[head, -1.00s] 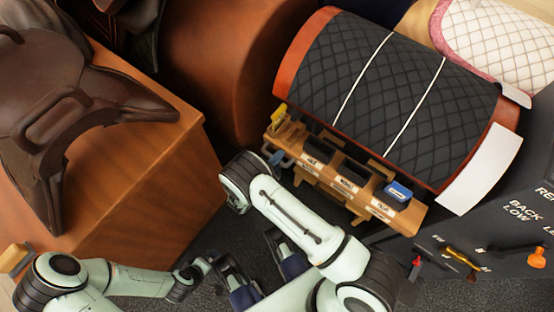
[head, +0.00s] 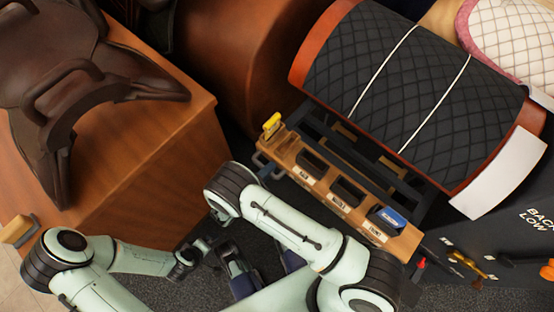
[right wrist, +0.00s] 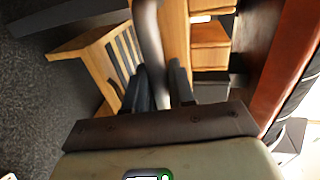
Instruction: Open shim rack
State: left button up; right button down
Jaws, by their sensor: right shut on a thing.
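The shim rack (head: 335,192) is a long wooden drawer with labelled compartments under the quilted black saddle form. It stands out from the form, and dark rails show in the gap. A grey bar handle (head: 268,166) runs along its front and is partly hidden by my right arm. In the head view my right arm hides the grasp. My left arm comes in low at the left; its fingers cannot be made out clearly.
A blue block (head: 388,216) sits in the right end compartment, and a yellow piece (head: 271,124) stands at the left end. A brown saddle (head: 60,90) rests on a wooden block (head: 150,150) at left. A dark panel with levers (head: 465,262) stands at right.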

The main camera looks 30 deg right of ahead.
pick_arm(q)
jog(key=shift+w+a+f, duration=0.2)
jog(key=shift+w+f, duration=0.05)
jog(key=shift+w, duration=0.15)
pick_arm(e)
jog(key=shift+f+v, duration=0.25)
jog(key=shift+v, duration=0.95)
jog(key=c, duration=1.1)
grip_release()
